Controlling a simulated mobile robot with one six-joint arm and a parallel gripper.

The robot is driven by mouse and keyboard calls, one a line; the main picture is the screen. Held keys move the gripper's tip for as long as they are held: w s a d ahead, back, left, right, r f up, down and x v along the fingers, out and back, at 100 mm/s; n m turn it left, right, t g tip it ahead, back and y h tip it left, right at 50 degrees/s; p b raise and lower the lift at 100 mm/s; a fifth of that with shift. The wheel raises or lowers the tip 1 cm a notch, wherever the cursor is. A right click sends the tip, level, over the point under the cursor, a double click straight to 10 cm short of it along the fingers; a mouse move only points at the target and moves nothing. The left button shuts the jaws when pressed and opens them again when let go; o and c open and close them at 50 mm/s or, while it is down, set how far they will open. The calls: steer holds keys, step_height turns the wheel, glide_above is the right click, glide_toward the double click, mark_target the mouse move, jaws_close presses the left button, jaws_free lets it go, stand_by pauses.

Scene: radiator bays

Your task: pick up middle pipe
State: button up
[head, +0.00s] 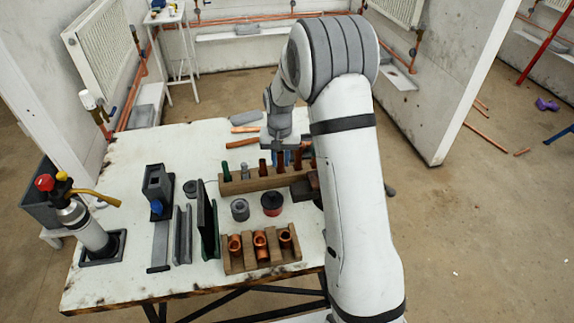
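The white table (130,170) carries two wooden racks. The back rack (256,183) holds several upright pieces, green, grey, brown-red and blue. The front rack (262,265) holds three copper fittings, with the middle fitting (260,240) between the other two. Two copper-coloured pipe pieces (242,142) lie flat behind the back rack, a grey piece (246,118) beyond them. Which piece is the middle pipe is not clear. My gripper (286,147) points down over the back rack's right half, just right of the flat pipes. Its fingertips are too small and overlapped to read.
A gas torch bottle (86,228) stands at the table's left. Grey channels, a dark green plate (207,222), a grey reel (239,208) and a red-black tin (271,204) crowd the middle. A partition wall (460,70) stands at right. The table's back left is bare.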

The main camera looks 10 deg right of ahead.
jaws_close()
